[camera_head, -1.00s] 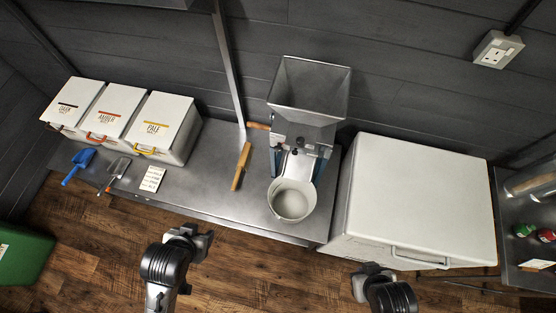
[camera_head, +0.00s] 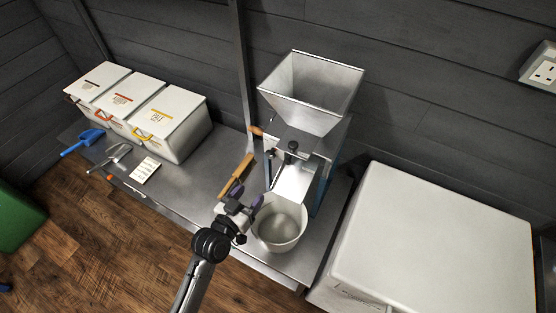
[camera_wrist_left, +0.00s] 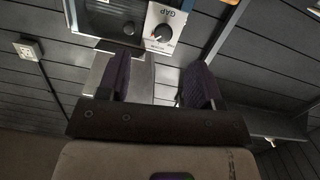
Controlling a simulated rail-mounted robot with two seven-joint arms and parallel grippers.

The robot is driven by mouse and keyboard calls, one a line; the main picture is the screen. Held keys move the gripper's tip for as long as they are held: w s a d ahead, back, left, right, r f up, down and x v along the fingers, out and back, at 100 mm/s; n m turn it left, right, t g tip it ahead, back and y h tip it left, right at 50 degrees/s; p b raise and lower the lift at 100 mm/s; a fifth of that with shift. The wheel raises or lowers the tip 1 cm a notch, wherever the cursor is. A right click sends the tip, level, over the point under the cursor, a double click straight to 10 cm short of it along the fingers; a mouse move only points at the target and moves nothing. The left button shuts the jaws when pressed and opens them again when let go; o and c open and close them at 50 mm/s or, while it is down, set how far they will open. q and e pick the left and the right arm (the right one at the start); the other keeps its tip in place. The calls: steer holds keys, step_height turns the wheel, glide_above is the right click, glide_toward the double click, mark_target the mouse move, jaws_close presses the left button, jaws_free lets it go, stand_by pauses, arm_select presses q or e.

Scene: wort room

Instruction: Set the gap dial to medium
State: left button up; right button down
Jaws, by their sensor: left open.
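The grain mill with its square metal hopper (camera_head: 312,95) stands on the metal bench. The gap dial (camera_wrist_left: 162,32) shows in the left wrist view as a small black knob on a pale plate marked GAP. Its setting is too small to read. My left gripper (camera_head: 240,205) is at the front left of the mill, beside the white bucket. In the left wrist view its two dark fingers (camera_wrist_left: 158,82) are apart with nothing held between them. The dial lies beyond the fingertips, apart from them. My right gripper is out of view.
A white bucket (camera_head: 279,224) stands under the mill's chute, close to my left gripper. A wooden-handled brush (camera_head: 236,174) lies left of the mill. Malt bins (camera_head: 170,120), scoops and a card (camera_head: 144,170) are further left. A big white chest (camera_head: 435,250) stands on the right.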

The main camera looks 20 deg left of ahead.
mark_target(269, 156)
arm_select(q)
steer(key=shift+m+t, duration=0.3)
steer(key=shift+t, duration=0.4)
steer(key=w, duration=0.4)
steer(key=w+d+r+b, duration=0.1)
steer(key=w, duration=0.8)
steer(key=shift+w+d+r, duration=0.2)
steer(key=shift+w+r, duration=0.1)
steer(key=shift+w, duration=0.1)
steer(key=c, duration=0.9)
